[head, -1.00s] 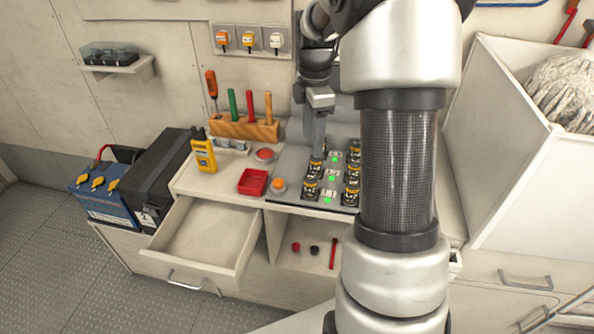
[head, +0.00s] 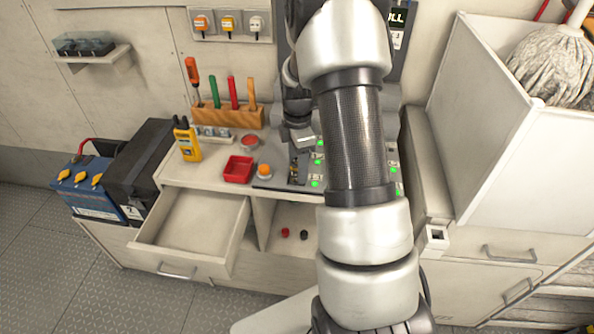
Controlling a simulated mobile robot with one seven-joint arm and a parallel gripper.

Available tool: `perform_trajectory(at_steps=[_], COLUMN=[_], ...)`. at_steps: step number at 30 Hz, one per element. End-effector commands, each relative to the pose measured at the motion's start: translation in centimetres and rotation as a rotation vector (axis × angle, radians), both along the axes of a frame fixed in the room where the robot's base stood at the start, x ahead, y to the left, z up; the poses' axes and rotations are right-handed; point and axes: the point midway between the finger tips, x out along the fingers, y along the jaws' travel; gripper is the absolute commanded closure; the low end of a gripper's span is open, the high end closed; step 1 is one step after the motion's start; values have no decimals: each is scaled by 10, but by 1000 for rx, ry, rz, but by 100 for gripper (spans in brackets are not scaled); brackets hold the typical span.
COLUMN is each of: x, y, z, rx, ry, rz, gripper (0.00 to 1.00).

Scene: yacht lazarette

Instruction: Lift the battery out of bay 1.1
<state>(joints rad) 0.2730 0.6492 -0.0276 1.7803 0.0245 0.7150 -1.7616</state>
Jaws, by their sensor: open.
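The charging panel (head: 265,181) is set in the bench top, with green lights beside numbered labels. A label at the front left (head: 316,176), by a green light, seems to read 1.1, but it is small. A dark battery with gold bands (head: 294,172) shows at the left of this label. My gripper (head: 298,152) is open and points down over the panel's left row, just behind or above that battery. I cannot tell whether its fingers touch the battery. My arm hides most of the panel's middle and right row.
An orange button (head: 264,170), a red tray (head: 238,169) and a yellow meter (head: 187,143) stand left of the panel. A wooden tool rack (head: 228,117) is behind. An open drawer (head: 190,230) juts out front left. A white bin with a mop (head: 480,130) bounds the right.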

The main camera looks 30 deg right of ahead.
Motion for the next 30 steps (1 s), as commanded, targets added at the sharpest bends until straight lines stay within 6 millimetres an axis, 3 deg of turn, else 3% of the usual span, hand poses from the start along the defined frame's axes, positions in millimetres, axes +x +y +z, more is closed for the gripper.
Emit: perform_trajectory(at_steps=[4,11,20,30], x=[0,0,0,1], y=[0,0,0,0], z=[-14,-15,-15,-4], rx=[0,0,0,0], ry=[0,-1,-1,-3], rz=[1,1,0,0], gripper=[47,47,96,98])
